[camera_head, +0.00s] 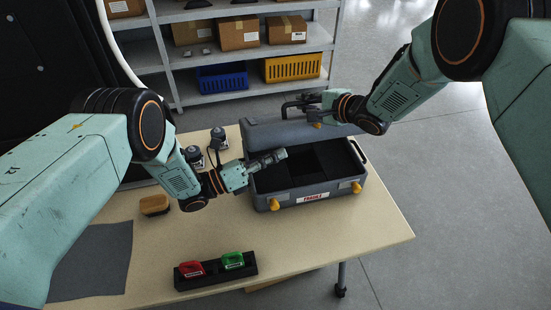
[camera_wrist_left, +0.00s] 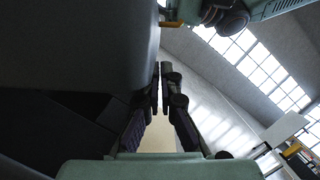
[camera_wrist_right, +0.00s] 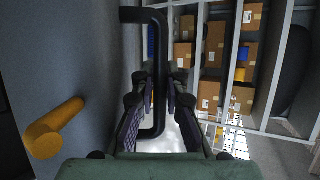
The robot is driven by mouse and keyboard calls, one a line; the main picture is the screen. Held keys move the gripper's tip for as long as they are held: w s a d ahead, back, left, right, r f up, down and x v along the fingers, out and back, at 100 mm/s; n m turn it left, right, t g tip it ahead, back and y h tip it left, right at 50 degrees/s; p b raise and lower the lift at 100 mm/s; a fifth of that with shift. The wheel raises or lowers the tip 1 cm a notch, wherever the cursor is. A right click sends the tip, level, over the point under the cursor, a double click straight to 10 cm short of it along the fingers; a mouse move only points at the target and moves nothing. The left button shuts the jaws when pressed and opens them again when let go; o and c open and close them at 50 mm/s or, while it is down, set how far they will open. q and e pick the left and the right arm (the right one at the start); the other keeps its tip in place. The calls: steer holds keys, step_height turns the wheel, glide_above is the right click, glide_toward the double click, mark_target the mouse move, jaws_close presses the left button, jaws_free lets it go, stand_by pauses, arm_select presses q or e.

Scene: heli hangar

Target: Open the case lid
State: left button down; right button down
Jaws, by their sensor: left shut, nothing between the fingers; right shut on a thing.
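The grey case (camera_head: 288,199) stands on the table with its lid (camera_head: 262,134) raised at the back and the dark interior showing. Two yellow latches (camera_head: 274,204) stick out on the case's front, beside a red-and-white label. My right gripper (camera_head: 302,103) is shut on the black lid handle (camera_wrist_right: 156,28), with a yellow peg (camera_wrist_right: 55,128) on the grey lid beside it in the right wrist view. My left gripper (camera_head: 278,156) is shut and empty over the left part of the opening; in the left wrist view its fingers (camera_wrist_left: 163,85) meet beside a large dark surface.
A black holder (camera_head: 216,273) with a red and a green item lies at the table's front. A brown-topped brush or block (camera_head: 154,204), a grey mat (camera_head: 98,262) and small dark devices (camera_head: 218,137) are on the left. Shelves with boxes (camera_head: 237,33) stand behind. The table's right front is clear.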

arm_select(q)
steer(key=shift+w+a+r, duration=0.15)
steer(key=shift+w+r, duration=0.15)
steer(key=shift+w, duration=0.1)
arm_select(e)
steer(key=shift+w+a+r, duration=0.2)
steer(key=shift+w+r, duration=0.3)
steer(key=shift+r, duration=0.15)
steer(key=c, duration=1.7)
jaws_free()
steer(key=shift+f, duration=0.15)
steer(key=shift+o, duration=0.2)
steer(key=shift+s+d+f, duration=0.1)
steer(key=shift+s+f, duration=0.1)
steer(key=shift+f, duration=0.05)
